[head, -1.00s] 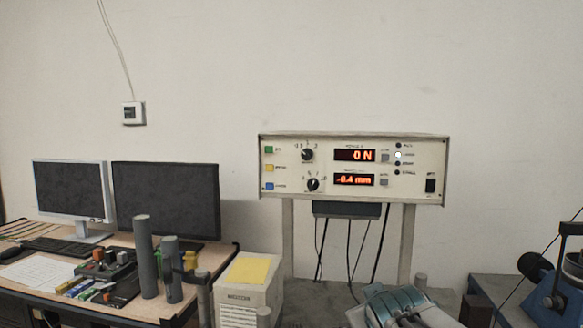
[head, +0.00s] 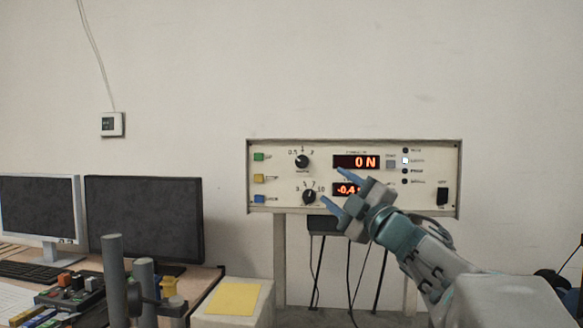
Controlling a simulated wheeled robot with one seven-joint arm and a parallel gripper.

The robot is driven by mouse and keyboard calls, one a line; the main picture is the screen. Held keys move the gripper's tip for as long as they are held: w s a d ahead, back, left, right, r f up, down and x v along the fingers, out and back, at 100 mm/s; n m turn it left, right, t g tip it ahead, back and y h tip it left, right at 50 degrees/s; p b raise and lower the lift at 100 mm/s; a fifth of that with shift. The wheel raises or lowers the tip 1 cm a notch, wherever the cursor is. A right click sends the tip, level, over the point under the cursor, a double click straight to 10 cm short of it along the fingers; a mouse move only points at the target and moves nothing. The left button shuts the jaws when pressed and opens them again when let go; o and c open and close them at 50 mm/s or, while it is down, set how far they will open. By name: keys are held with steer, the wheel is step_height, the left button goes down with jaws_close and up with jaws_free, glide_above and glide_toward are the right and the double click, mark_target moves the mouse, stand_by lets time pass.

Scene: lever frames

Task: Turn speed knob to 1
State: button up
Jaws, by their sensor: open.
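The control box (head: 430,165) stands on posts against the wall. The small text under the knobs is too blurred to read, so I cannot tell which is the speed knob. My gripper (head: 333,187) is open and empty, its two blue fingers pointing left toward the knobs. The fingertips appear just right of the lower knob; I cannot tell whether they touch it. My gripper covers part of the lower display.
Green (head: 259,157), yellow (head: 258,178) and blue (head: 259,199) buttons line the panel's left edge. A black switch (head: 442,196) sits at right. Monitors (head: 145,218) stand at left. The wall above is clear.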

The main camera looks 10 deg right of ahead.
mark_target(306, 165)
steer(key=p+x, duration=0.2)
steer(key=x, duration=0.9)
steer(key=shift+w+a+r+p, duration=0.1)
steer(key=shift+w+a+p, duration=0.1)
steer(key=shift+w+p, duration=0.1)
steer(key=shift+c, duration=0.3)
steer(key=c, duration=0.9)
